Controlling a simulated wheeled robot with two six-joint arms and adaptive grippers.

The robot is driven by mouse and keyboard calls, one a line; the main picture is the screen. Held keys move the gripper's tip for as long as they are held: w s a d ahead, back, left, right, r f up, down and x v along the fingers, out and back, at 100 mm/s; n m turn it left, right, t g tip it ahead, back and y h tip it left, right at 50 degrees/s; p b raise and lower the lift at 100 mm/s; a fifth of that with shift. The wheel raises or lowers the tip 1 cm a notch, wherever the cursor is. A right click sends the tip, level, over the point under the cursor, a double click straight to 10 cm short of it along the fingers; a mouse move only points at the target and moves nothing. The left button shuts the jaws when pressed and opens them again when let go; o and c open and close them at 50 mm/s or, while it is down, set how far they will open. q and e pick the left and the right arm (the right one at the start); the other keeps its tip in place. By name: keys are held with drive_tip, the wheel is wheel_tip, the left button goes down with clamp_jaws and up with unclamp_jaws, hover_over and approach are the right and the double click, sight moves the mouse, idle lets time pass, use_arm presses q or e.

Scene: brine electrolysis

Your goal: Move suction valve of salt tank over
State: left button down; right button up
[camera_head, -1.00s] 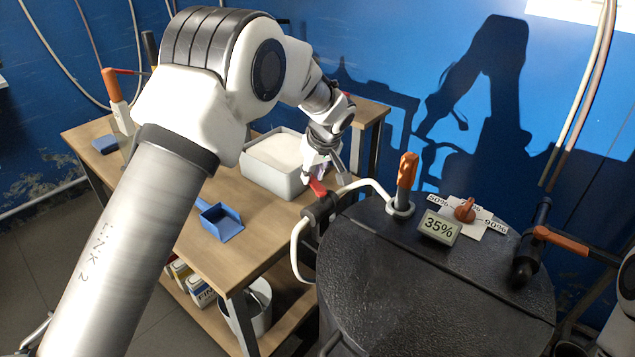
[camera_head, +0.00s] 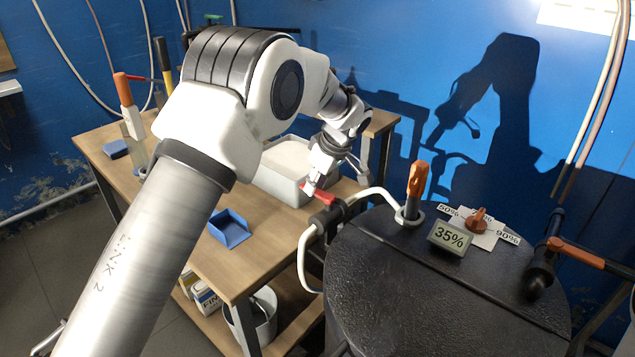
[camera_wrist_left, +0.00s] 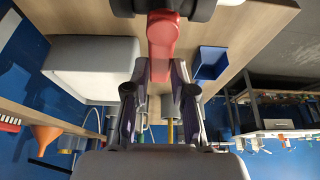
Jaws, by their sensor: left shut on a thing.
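The suction valve (camera_head: 327,217) is a black body on a white hose, at the left rim of the black salt tank (camera_head: 430,290). Its red lever (camera_head: 325,197) points left and back in the head view. My left gripper (camera_head: 308,188) is shut on the free end of this lever. In the left wrist view the red lever (camera_wrist_left: 163,38) runs from the black valve body down between the fingers of my left gripper (camera_wrist_left: 160,72). The fingers partly hide the lever's end. My right gripper is out of view.
A white bin (camera_head: 283,168) stands on the wooden table (camera_head: 268,235), close behind the gripper. On the tank are an orange-handled valve (camera_head: 416,185), a 35% display (camera_head: 449,237) and an orange dial (camera_head: 479,217). Another orange lever (camera_head: 577,254) is at right.

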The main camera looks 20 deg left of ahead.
sight(330, 198)
use_arm(q)
drive_tip(key=shift+s+f, duration=0.15)
drive_tip(key=shift+f, duration=0.15)
drive_tip(key=c, duration=1)
unclamp_jaws()
drive_tip(key=shift+a, duration=0.1)
drive_tip(key=shift+o, duration=0.2)
drive_tip(key=shift+a, duration=0.2)
drive_tip(key=w+v, duration=0.1)
drive_tip(key=v, duration=1)
drive_tip(key=shift+s+d+r, duration=0.2)
drive_tip(key=shift+s+r, duration=0.15)
drive_tip(key=shift+r, duration=0.1)
